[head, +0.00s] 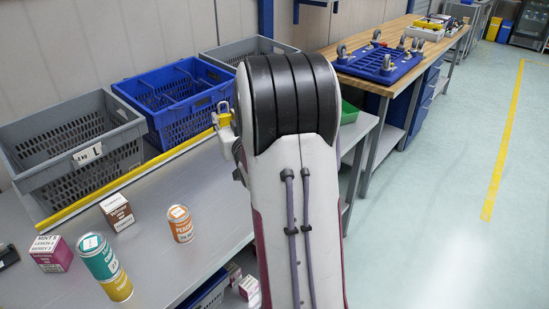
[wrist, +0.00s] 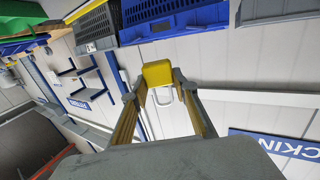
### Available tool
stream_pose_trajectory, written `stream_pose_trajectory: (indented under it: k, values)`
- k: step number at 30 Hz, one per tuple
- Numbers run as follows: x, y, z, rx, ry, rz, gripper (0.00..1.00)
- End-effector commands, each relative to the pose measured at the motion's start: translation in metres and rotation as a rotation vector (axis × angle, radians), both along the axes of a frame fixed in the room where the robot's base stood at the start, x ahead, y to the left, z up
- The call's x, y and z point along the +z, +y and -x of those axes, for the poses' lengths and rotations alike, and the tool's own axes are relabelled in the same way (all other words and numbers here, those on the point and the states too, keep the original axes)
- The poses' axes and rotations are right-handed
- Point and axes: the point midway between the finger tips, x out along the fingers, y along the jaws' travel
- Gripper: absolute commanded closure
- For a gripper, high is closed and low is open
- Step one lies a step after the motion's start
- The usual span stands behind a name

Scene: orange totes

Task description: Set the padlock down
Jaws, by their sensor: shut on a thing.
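The padlock has a yellow body and a pale metal shackle. In the wrist view the padlock (wrist: 157,73) is held between the fingertips of my gripper (wrist: 160,86), which is shut on its yellow body. In the head view the padlock (head: 224,119) shows just left of my arm's dark rounded joint, in front of the blue crate. My gripper (head: 226,132) is mostly hidden there behind my arm. It looks raised above the grey table, but how high I cannot tell.
A grey crate (head: 92,180) and a blue divided crate (head: 208,123) stand along the table's back, behind a yellow edge strip. On the grey table (head: 190,262) are an orange can (head: 180,224), stacked cans (head: 104,265) and small boxes (head: 117,212). A wooden bench (head: 398,80) stands right.

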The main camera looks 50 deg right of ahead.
Motion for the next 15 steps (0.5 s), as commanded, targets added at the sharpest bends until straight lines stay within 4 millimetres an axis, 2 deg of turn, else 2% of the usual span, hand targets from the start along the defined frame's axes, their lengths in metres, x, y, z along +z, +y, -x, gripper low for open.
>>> stream_pose_trajectory:
  k: [3,15]
  values:
    - [-0.013,-0.027,0.002,-0.014,0.001,0.0,0.94]
    - [-0.057,-0.107,0.013,-0.032,0.0,0.001,0.94]
